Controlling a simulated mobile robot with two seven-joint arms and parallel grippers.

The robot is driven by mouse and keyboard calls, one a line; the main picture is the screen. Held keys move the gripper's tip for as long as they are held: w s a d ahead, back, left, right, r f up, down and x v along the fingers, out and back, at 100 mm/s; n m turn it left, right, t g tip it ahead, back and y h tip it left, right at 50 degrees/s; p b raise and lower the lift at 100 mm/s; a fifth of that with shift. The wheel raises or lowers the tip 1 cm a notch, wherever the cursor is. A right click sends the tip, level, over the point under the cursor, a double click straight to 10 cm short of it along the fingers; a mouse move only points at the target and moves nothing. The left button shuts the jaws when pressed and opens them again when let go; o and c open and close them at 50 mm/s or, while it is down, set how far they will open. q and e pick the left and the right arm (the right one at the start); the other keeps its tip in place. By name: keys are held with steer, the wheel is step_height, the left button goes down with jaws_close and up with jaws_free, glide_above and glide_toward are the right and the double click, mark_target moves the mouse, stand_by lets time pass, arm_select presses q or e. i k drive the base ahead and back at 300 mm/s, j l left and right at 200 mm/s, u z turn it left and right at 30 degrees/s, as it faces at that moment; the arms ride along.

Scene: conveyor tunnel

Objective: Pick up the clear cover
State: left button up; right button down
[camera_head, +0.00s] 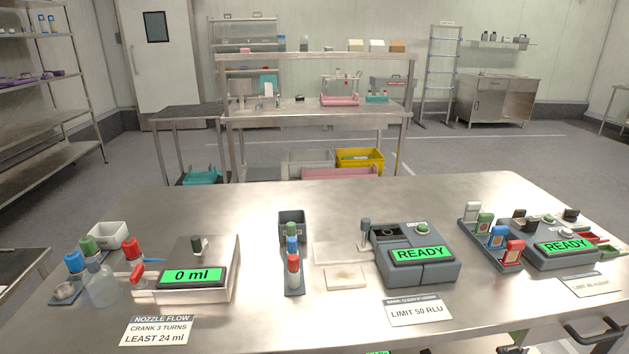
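I cannot pick out the clear cover with certainty. A pale, thin flat plate (338,253) lies on the steel table (270,325), at the left side of the grey device with the green READY screen (421,255); whether it is clear is hard to tell. A small pale square pad (346,277) lies in front of it. A small round dish (66,292) sits at the far left beside a clear bottle (102,284).
A 0 ml display unit (191,277) stands at the left, with coloured-cap bottles beside it. A rack of coloured vials (292,268) stands in the middle. A second READY device (563,247) and upright coloured holders (497,238) stand right. The table's back middle is bare.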

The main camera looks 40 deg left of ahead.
mark_target(100, 282)
steer(key=u, duration=2.3)
